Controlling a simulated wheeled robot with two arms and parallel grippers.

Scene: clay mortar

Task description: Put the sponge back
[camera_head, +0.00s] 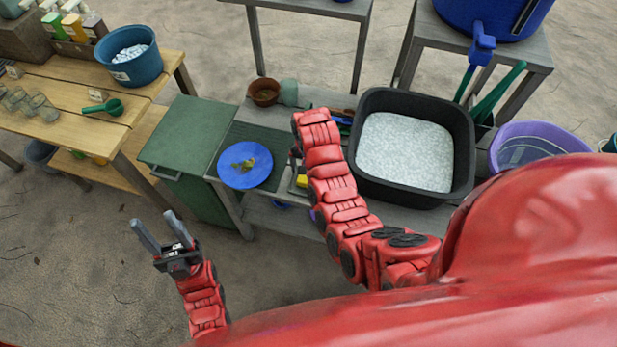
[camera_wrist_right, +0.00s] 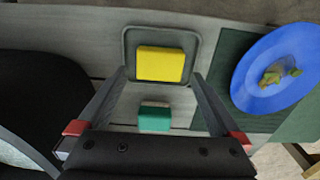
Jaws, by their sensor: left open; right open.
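A yellow block that looks like the sponge (camera_wrist_right: 160,64) lies in a shallow grey tray (camera_wrist_right: 131,42) in the right wrist view. A bit of yellow (camera_head: 302,181) shows beside my right arm in the head view. A teal block with a pale top (camera_wrist_right: 155,119) lies closer to the gripper's base, outside the tray. My right gripper (camera_wrist_right: 160,75) is open and empty, its fingers reaching either side of the two blocks from above. My right arm mostly hides it in the head view. My left gripper (camera_head: 160,232) is open and empty over bare ground.
A blue plate (camera_head: 236,178) with leafy scraps is left of my right arm. A black basin (camera_head: 365,170) with pale contents stands to its right. A green cabinet (camera_head: 185,138) and a wooden table (camera_head: 75,88) are at the left. Ground around my left gripper is clear.

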